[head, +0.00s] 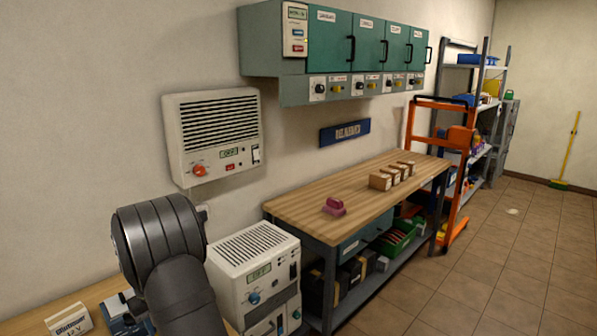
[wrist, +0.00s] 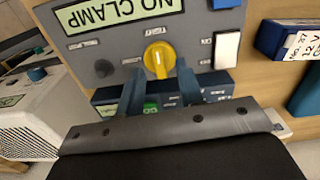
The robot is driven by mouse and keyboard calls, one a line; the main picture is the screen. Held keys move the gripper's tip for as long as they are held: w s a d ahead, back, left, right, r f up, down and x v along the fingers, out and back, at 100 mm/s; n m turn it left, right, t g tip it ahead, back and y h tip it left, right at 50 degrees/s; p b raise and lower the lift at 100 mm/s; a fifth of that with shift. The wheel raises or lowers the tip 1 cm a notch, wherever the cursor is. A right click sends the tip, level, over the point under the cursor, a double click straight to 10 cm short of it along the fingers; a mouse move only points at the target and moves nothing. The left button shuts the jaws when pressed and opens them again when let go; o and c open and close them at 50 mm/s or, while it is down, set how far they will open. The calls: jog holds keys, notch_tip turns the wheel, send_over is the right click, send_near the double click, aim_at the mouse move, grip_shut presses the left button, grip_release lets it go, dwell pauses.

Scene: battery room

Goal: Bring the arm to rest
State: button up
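My gripper (wrist: 160,72) shows in the wrist view with its two blue fingers apart, so it is open. A yellow round knob (wrist: 159,57) on a grey panel (wrist: 105,50) lies just past the fingertips, in line with the gap between them. I cannot tell whether the fingers touch it. A label reading "NO CLAMP" (wrist: 115,15) is on the panel, upside down in this view. In the head view my dark arm rises at the lower left and the gripper is hidden.
A white power unit (head: 250,258) stands right of my arm, before a wooden workbench (head: 310,207) with small boxes. A small sign (head: 70,319) stands on the near bench. A vented wall unit (head: 214,135) hangs above.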

notch_tip(320, 180, up, 15)
notch_tip(320, 180, down, 17)
jog(key=shift+r, duration=0.1)
jog(key=n, duration=0.6)
jog(key=shift+r+n, duration=0.1)
jog(key=shift+n, duration=0.3)
notch_tip(320, 180, up, 12)
dwell(0.3)
jog(key=shift+o, duration=0.3)
jog(key=o, duration=1.4)
jog(key=shift+r, duration=0.1)
notch_tip(320, 180, up, 10)
jog(key=w+a+n+t+y, duration=0.15)
jog(key=n+y, duration=0.25)
jog(key=n, duration=0.6)
jog(key=x, duration=0.9)
jog(key=shift+a+f+n, duration=0.25)
jog(key=shift+a+n, duration=0.05)
jog(key=shift+a, duration=0.05)
